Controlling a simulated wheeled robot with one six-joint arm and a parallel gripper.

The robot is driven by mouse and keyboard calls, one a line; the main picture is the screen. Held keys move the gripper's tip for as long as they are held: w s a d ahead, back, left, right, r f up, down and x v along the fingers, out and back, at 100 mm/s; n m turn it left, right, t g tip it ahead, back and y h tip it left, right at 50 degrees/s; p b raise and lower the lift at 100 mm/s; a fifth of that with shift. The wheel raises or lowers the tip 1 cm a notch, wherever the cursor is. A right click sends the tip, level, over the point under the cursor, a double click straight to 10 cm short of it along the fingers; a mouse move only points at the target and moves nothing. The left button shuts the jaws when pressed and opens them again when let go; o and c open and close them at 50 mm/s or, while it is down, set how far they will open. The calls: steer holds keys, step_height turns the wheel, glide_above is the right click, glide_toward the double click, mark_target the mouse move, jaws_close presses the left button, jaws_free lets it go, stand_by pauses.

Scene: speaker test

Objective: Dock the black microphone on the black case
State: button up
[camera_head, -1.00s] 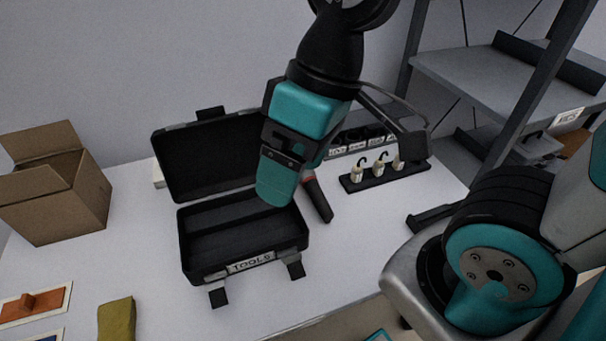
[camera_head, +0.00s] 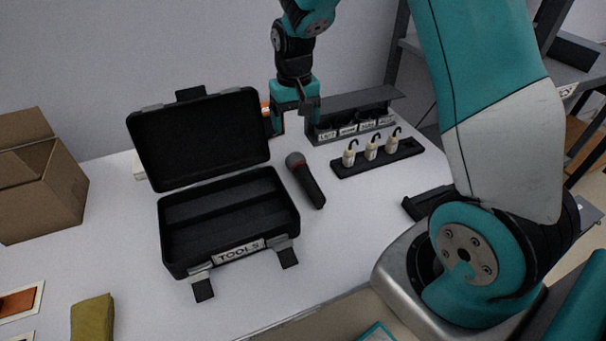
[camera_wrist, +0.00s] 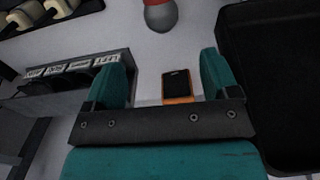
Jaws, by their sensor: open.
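The black microphone (camera_head: 309,184), with a grey head and a red band, lies on the white table just right of the case. Its head end (camera_wrist: 160,16) shows at the top of the wrist view. The black case (camera_head: 166,240), labelled TOOLS, stands open and looks empty. A dark part of it (camera_wrist: 290,70) fills the right of the wrist view. My gripper (camera_head: 293,130) is open and empty, behind the microphone and right of the case lid. Its teal fingers also show in the wrist view (camera_wrist: 163,77), apart from the microphone.
An orange device with a dark screen (camera_wrist: 178,87) lies near my fingers. A labelled grey rack (camera_head: 350,131) stands behind right, with a black tray (camera_head: 346,171) of hooked white items before it. A cardboard box (camera_head: 50,190) and a yellow-green cloth (camera_head: 93,319) are left.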

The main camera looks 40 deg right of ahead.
mark_target(296, 154)
step_height(296, 154, down, 10)
steer(key=shift+f, duration=0.2)
steer(key=c, duration=1.2)
steer(key=shift+r, duration=0.1)
